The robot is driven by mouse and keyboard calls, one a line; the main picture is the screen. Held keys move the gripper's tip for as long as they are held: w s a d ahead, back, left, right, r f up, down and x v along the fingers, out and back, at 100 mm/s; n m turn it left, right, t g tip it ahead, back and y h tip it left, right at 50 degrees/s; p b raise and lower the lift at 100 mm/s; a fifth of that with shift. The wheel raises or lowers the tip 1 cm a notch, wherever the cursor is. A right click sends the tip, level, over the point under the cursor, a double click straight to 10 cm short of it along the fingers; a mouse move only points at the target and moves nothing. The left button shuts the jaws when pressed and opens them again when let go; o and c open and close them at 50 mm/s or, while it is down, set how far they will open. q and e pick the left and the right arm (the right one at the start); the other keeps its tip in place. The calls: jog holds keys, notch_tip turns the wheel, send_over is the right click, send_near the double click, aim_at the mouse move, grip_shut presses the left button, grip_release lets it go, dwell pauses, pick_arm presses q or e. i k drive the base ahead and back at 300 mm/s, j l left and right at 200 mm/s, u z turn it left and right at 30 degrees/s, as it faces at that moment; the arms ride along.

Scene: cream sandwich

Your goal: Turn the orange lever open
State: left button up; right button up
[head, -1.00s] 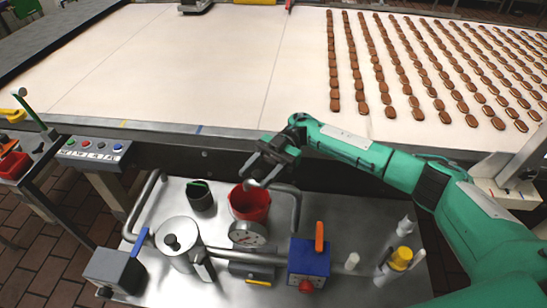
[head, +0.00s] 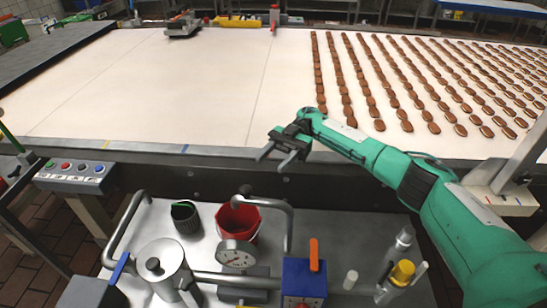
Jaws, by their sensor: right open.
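The orange lever (head: 313,255) stands upright on top of a blue box (head: 304,280) at the bottom of the head view, on the metal table. My right gripper (head: 273,157) is open and empty. It is held up near the front edge of the conveyor, above and to the left of the lever and well apart from it. My left gripper is not in view.
A red bucket (head: 238,222), a pressure gauge (head: 236,255), a lidded metal pot (head: 162,268) and bent pipes crowd the metal table (head: 345,229). A dark cup (head: 185,218) stands behind the pot. Rows of brown biscuits lie on the white conveyor (head: 170,90). A button panel (head: 78,172) is at left.

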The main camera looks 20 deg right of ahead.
aim_at(313, 255)
jog(key=k+l, duration=0.5)
jog(key=k, duration=0.15)
jog(key=k+l, duration=0.5)
jog(key=k, duration=0.2)
